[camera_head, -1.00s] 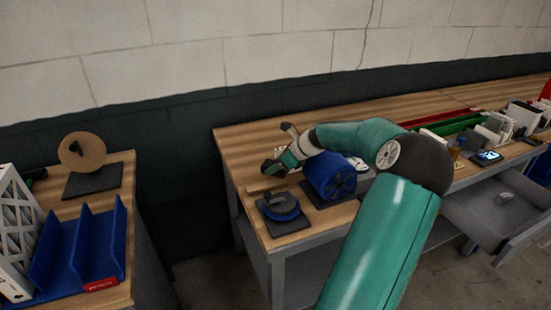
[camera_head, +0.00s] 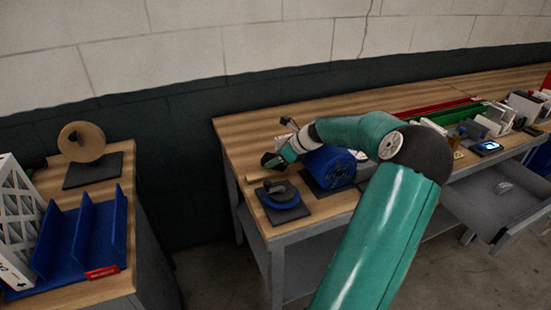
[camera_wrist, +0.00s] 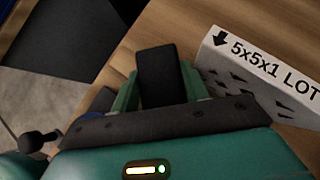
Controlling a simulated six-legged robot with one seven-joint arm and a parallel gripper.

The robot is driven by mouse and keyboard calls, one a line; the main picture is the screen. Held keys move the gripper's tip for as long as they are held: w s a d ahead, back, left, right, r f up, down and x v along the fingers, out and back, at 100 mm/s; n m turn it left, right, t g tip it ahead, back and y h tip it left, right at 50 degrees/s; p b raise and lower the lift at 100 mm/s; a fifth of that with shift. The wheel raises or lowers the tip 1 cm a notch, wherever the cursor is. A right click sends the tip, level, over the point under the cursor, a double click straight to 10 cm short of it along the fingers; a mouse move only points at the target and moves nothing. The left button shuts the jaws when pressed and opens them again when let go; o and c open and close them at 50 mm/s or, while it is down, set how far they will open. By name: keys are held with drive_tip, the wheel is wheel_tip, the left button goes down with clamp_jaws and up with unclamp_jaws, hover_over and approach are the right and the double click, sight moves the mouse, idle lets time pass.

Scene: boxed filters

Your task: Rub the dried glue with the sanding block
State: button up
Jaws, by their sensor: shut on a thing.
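My gripper (camera_head: 270,161) is over the left end of the long workbench, behind the blue disc and left of the blue drum. In the wrist view my gripper (camera_wrist: 162,85) is shut on a dark block, which I take for the sanding block (camera_wrist: 160,72). The block sticks out beyond the green fingers, above the wooden top. I cannot make out dried glue on any surface in either view.
A blue disc (camera_head: 280,198) on a dark mat and a blue drum (camera_head: 330,168) stand close to my gripper. A white lettered box (camera_wrist: 255,66) is right of the block in the wrist view. A side bench holds a blue divided tray (camera_head: 125,228).

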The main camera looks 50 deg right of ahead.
sight(265, 172)
drive_tip(key=shift+f, duration=0.65)
drive_tip(key=shift+w+a, duration=0.55)
drive_tip(key=shift+a, duration=0.35)
drive_tip(key=shift+w+a, duration=0.5)
drive_tip(key=shift+a, duration=0.35)
drive_tip(key=shift+f, duration=0.1)
drive_tip(key=shift+d, duration=0.15)
drive_tip(key=shift+s+d+f, duration=0.1)
drive_tip(key=shift+s+d, duration=0.45)
drive_tip(key=shift+d, duration=0.3)
drive_tip(key=shift+s+d+f, duration=0.1)
drive_tip(key=shift+s+d, duration=0.4)
drive_tip(key=shift+d, duration=0.3)
drive_tip(key=shift+r, duration=0.1)
